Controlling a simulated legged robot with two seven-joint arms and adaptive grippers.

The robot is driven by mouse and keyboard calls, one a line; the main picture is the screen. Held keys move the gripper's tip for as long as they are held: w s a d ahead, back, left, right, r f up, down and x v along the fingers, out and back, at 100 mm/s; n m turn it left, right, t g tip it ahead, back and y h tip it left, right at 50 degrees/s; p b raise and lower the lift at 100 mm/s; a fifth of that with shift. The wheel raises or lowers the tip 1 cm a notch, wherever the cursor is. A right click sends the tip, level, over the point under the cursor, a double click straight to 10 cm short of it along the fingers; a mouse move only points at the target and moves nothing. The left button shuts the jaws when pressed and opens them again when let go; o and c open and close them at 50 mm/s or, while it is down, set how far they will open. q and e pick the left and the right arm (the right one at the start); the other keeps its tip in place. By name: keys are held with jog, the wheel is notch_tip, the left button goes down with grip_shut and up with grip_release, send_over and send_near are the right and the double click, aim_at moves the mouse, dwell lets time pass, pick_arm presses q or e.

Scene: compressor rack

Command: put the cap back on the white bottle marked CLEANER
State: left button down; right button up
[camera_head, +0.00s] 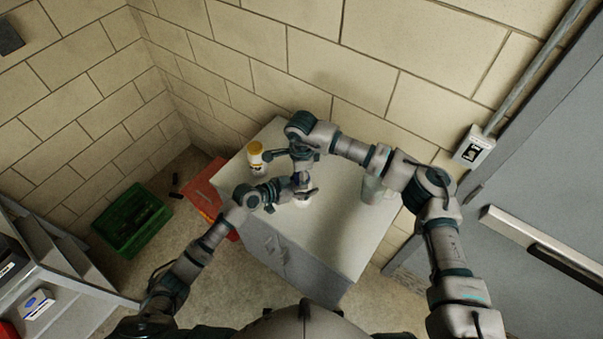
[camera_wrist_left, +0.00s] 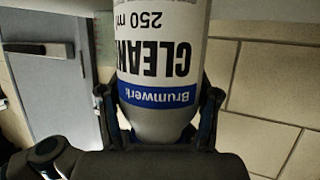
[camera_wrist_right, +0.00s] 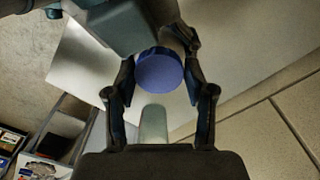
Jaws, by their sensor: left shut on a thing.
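The white CLEANER bottle (camera_wrist_left: 160,60) shows upside down in the left wrist view, with a blue band on its label. My left gripper (camera_wrist_left: 160,110) is shut on it, one finger on each side. In the head view the bottle (camera_head: 303,201) is mostly hidden by the grippers over the cabinet top. My left gripper (camera_head: 283,191) is beside it there, and my right gripper (camera_head: 304,183) is just above. In the right wrist view the blue cap (camera_wrist_right: 158,70) lies between the fingertips of my right gripper (camera_wrist_right: 160,68). I cannot tell whether they press on it, or whether it touches the bottle neck.
A white bottle with a yellow top (camera_head: 257,160) stands at the cabinet's left back edge. A pale translucent container (camera_head: 372,188) stands to the right. The cabinet top (camera_head: 335,235) is clear in front. A red box (camera_head: 203,188) and green crate (camera_head: 130,222) are at left.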

jog(key=c, duration=0.6)
jog(key=m, duration=0.6)
jog(key=o, duration=1.3)
jog(key=shift+c, duration=0.2)
jog(key=shift+a, duration=0.1)
jog(key=shift+r, duration=0.1)
